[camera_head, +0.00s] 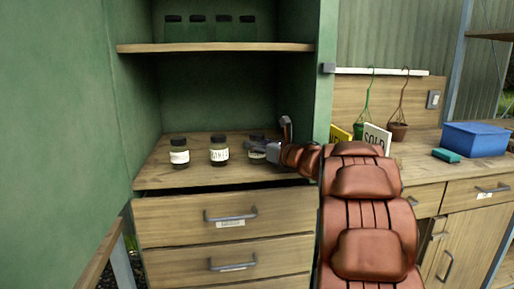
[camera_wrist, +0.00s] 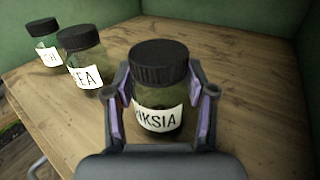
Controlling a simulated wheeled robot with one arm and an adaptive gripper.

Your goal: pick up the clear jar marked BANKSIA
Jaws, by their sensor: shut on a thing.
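The clear jar marked BANKSIA (camera_wrist: 158,95) has a black lid and a white label, of which "NKSIA" or similar letters show in the wrist view. It stands upright on the wooden cabinet top. In the head view the same jar (camera_head: 256,150) is the rightmost of the row, partly covered by my gripper (camera_head: 262,149). In the wrist view my gripper (camera_wrist: 161,108) has a finger on each side of the jar, shut on its body below the lid.
Two similar jars stand to the left: the middle jar (camera_head: 219,151) and the left jar (camera_head: 180,153). A shelf (camera_head: 215,47) with several dark jars is above. A green cabinet wall (camera_head: 325,75) is close on the right. A blue bin (camera_head: 475,140) stands on the right-hand bench.

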